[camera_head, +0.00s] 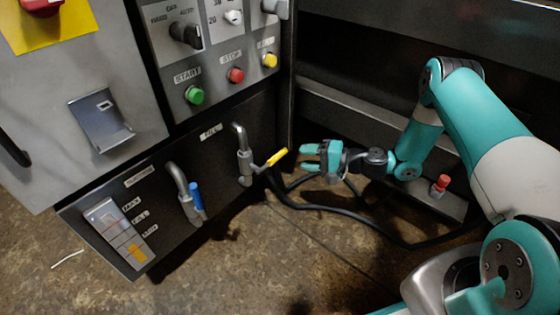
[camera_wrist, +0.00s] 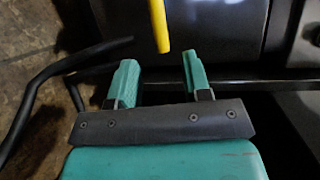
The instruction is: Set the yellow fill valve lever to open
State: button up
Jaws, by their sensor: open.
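The yellow fill valve lever (camera_head: 276,157) sticks out to the right from a grey pipe valve (camera_head: 244,165) on the lower dark panel. It tilts slightly upward toward its free end. My gripper (camera_head: 308,157) is just right of the lever's tip, open and empty, with its fingers pointing left toward the panel. In the wrist view the yellow lever (camera_wrist: 160,25) hangs in from the top, ahead of and between the two teal fingertips (camera_wrist: 158,58). The lever appears apart from both fingers.
A blue-handled valve (camera_head: 196,197) is left of the yellow one. Green (camera_head: 194,95), red (camera_head: 236,75) and yellow (camera_head: 270,60) buttons sit above. Black hoses (camera_head: 330,208) run along the floor below my gripper. A red-capped fitting (camera_head: 440,184) stands at the right.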

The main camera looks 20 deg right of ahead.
aim_at(279, 153)
jog(key=b+x, duration=0.3)
jog(key=x, duration=0.5)
jog(key=shift+w+a, duration=0.15)
jog(key=shift+a, duration=0.15)
grip_shut()
